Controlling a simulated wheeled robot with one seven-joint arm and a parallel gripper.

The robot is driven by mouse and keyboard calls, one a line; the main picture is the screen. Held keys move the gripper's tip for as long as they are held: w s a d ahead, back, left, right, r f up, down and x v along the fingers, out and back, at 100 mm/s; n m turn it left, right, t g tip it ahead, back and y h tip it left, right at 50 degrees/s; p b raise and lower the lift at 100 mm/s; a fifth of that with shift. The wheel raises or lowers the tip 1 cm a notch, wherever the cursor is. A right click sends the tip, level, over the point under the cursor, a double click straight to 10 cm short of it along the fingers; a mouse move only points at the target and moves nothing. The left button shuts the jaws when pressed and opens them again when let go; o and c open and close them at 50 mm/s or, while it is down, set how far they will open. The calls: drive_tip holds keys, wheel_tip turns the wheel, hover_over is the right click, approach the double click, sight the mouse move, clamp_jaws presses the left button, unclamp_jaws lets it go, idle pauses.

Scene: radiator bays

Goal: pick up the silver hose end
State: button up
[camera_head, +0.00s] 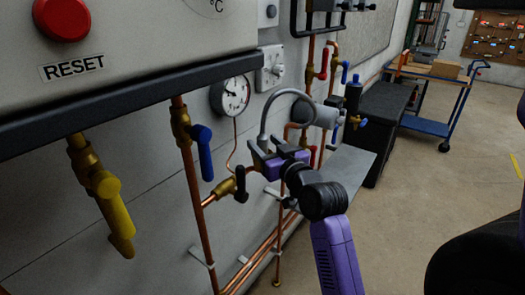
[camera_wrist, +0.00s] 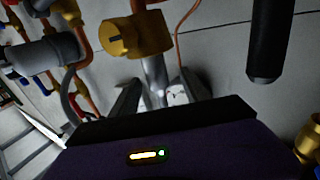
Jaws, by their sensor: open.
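The silver hose (camera_head: 285,92) arches up and over in the head view. One end of it comes down at my gripper (camera_head: 267,150), where the jaws partly hide the tip. My gripper is open, its purple and black body in front of the wall pipes. In the wrist view, a silver tube-like piece (camera_wrist: 155,72) below a brass fitting (camera_wrist: 135,36) lies between the two dark fingers of my gripper (camera_wrist: 160,92). I cannot tell whether either finger touches it. A grey curved hose part (camera_wrist: 70,98) shows left of the fingers.
A pressure gauge (camera_head: 231,96) and a blue-handled valve (camera_head: 202,150) are on the wall left of my gripper. Copper pipes (camera_head: 265,250) run below. A yellow valve (camera_head: 112,205) hangs under the RESET panel (camera_head: 130,50). A black box (camera_head: 385,125) and open floor are to the right.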

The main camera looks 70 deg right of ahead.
drive_tip(key=shift+p+x, duration=0.55)
drive_tip(key=shift+x, duration=2.15)
drive_tip(key=shift+s+d, duration=0.1)
drive_tip(key=shift+d, duration=0.05)
clamp_jaws()
